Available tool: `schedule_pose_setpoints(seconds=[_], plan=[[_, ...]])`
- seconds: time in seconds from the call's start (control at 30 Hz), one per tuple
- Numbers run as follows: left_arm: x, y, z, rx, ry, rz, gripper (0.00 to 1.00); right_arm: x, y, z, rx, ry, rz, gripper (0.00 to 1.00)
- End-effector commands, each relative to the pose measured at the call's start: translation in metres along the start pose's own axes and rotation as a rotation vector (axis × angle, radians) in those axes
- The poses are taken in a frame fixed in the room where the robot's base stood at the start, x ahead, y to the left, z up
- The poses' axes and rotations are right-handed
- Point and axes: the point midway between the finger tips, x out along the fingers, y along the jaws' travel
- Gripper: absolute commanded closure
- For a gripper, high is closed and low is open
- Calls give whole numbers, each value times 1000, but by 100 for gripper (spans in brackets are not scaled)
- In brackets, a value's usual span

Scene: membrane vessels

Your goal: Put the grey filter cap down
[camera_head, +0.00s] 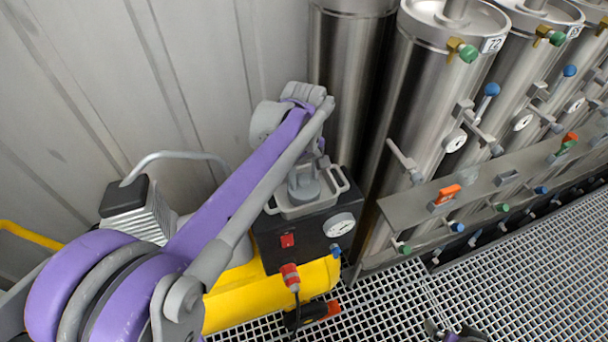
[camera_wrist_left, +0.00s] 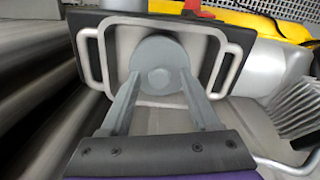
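The grey filter cap (camera_wrist_left: 157,65) is a round grey disc between the two fingers of my left gripper (camera_wrist_left: 159,82) in the left wrist view. The fingertips meet its sides, so the gripper is shut on it. In the head view the cap (camera_head: 304,192) shows below my left gripper (camera_head: 303,178), over a light grey tray with two handles (camera_head: 336,178). The tray sits on top of a black box (camera_head: 266,240). I cannot tell whether the cap touches the tray. Small purple and grey parts at the bottom edge may be my right arm; its fingers are not clear.
Tall steel vessels (camera_head: 420,90) stand to the right, with valves and gauges behind a metal rail (camera_head: 480,195). A yellow base (camera_head: 265,297) lies under the box. A finned silver motor (camera_head: 140,215) is at left. Grating floor (camera_head: 520,280) is open at the lower right.

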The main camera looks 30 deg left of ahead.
Motion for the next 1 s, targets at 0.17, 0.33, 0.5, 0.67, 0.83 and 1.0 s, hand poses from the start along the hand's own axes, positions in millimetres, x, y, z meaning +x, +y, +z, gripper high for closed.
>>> schedule_pose_setpoints(seconds=[0.17, 0.33, 0.5, 0.67, 0.83, 1.0], plan=[[-1, 0, 0, 0, 0, 0, 37, -1, 0, 0, 0, 0, 0, 4], [-17, 0, 0, 0, 0, 0, 37, -3, 0, -2, 0, 2, 0, 4], [-52, 0, 0, -1, 0, 0, 37, -6, 0, -5, 0, 4, 0, 4], [-87, 0, 0, -1, 0, 0, 37, -9, 0, -7, 0, 5, 0, 4], [-112, 0, 0, 0, 0, 0, 37, -11, 0, -9, 0, 7, 0, 4], [-120, -2, 3, 19, 5, 6, 37, -11, 0, -10, 0, 7, 0, 4]])
